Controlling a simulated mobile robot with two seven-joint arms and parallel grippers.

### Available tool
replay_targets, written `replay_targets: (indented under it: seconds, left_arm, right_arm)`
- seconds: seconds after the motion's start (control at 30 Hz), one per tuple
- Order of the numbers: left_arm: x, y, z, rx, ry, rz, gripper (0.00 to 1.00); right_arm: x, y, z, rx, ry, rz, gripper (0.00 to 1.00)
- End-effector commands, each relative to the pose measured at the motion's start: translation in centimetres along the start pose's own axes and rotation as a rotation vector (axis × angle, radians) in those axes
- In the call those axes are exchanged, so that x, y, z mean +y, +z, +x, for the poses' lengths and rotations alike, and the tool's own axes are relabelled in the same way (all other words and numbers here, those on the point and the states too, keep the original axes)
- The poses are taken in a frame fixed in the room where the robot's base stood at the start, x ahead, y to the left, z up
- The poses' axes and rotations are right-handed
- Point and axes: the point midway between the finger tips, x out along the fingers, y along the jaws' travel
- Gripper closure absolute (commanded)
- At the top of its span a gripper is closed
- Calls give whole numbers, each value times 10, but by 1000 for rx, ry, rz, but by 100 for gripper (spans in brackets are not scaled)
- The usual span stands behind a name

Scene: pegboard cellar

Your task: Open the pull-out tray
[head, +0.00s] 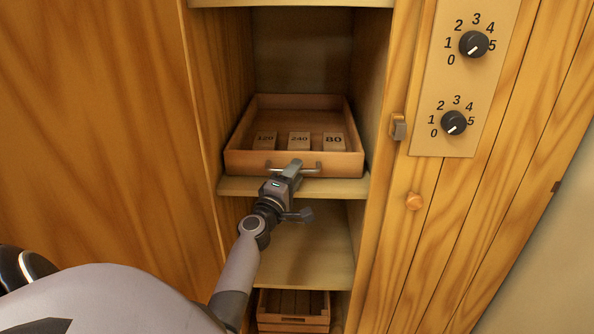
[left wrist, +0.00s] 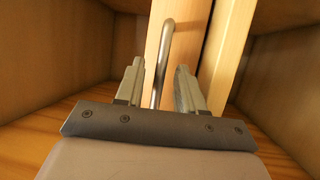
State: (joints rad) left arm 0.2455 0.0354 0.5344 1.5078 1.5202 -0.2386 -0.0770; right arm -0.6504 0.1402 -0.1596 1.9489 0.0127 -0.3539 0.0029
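The pull-out tray (head: 238,161) is a shallow wooden drawer on a shelf of the open cabinet, with a thin metal bar handle (head: 313,170) on its front. My left gripper (head: 294,167) reaches up to the middle of that handle and hides part of it. In the left wrist view the gripper (left wrist: 160,76) has its two fingers apart, with the handle (left wrist: 164,50) between them and a gap on each side. The tray front (left wrist: 192,42) rises just beyond. My right gripper is not in view.
In the tray lie several blocks, marked 120 (head: 265,140), 240 (head: 299,141) and 80 (head: 334,141). A slatted crate (head: 293,319) stands below. Right of the opening are a panel with two dials (head: 473,44), a metal latch (head: 398,127) and a wooden knob (head: 413,201).

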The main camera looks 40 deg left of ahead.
Motion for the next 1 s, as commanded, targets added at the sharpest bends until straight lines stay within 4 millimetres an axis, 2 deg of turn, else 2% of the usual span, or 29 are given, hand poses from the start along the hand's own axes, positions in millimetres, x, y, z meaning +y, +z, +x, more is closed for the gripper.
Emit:
replay_targets:
  seconds: [0.2, 0.5, 0.53, 0.63, 1.0]
  left_arm:
    - [0, 0, 15, -1, 0, 0, 62]
    - [0, 0, 17, -1, -1, 1, 62]
    - [0, 0, 17, -1, -1, 1, 69]
    - [0, 0, 17, -1, -1, 1, 100]
    - [-1, 0, 16, -1, -1, 1, 100]
  right_arm:
    - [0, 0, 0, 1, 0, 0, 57]
    - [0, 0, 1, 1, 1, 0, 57]
    - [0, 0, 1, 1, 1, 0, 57]
    - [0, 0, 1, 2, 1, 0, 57]
    - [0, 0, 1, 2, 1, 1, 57]
